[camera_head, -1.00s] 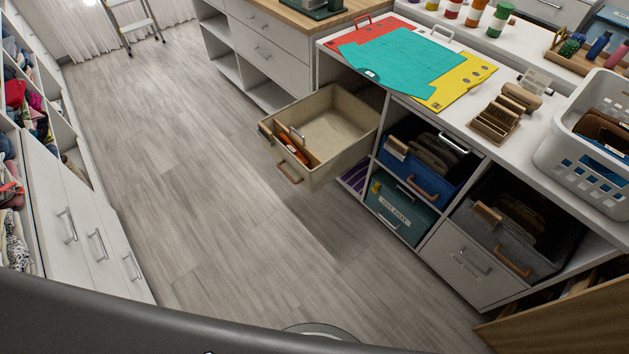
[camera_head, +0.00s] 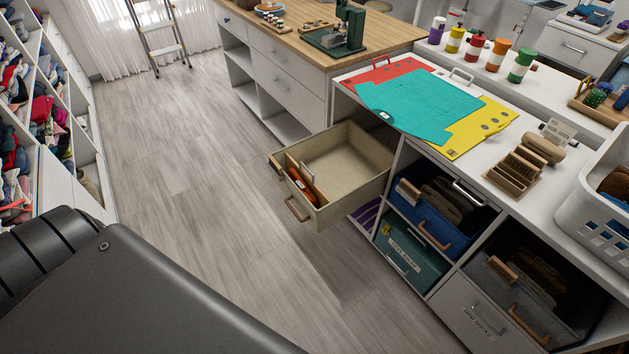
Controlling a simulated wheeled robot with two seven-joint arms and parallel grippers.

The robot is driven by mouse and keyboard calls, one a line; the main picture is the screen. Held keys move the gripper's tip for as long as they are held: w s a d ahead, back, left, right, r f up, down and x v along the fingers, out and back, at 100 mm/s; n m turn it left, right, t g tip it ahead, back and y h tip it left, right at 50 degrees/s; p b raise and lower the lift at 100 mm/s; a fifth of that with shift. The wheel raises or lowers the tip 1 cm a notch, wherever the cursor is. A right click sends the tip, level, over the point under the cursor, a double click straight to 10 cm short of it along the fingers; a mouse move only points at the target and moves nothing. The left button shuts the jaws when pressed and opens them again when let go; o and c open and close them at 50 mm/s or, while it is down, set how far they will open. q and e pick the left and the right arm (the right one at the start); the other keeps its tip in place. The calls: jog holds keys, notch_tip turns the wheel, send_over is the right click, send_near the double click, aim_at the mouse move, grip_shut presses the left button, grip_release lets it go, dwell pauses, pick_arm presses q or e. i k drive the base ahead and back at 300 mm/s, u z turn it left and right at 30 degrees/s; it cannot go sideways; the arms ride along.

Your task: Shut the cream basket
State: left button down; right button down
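The cream basket (camera_head: 345,165) is pulled well out of the upper left cubby of the white shelving unit, over the floor. Its front, with a tan handle (camera_head: 297,210), faces the lower left. Orange and brown items (camera_head: 303,184) lie inside near the front, and the rest of the inside looks empty. Its back end is still within the cubby, under the white top. Neither of my grippers is in view. A dark part of my own body fills the lower left and touches nothing in sight.
A blue basket (camera_head: 434,222), a teal box (camera_head: 408,262) and a grey basket (camera_head: 515,312) sit in neighbouring cubbies. Coloured sheets (camera_head: 420,105) and a white laundry basket (camera_head: 600,205) are on the top. The grey wood floor (camera_head: 220,190) left of the basket is clear.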

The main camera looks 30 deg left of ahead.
aim_at(350, 166)
jog(key=z, duration=0.2)
jog(key=i, duration=0.75)
jog(key=u, duration=0.85)
jog(key=i, duration=0.4)
jog(key=u, duration=0.4)
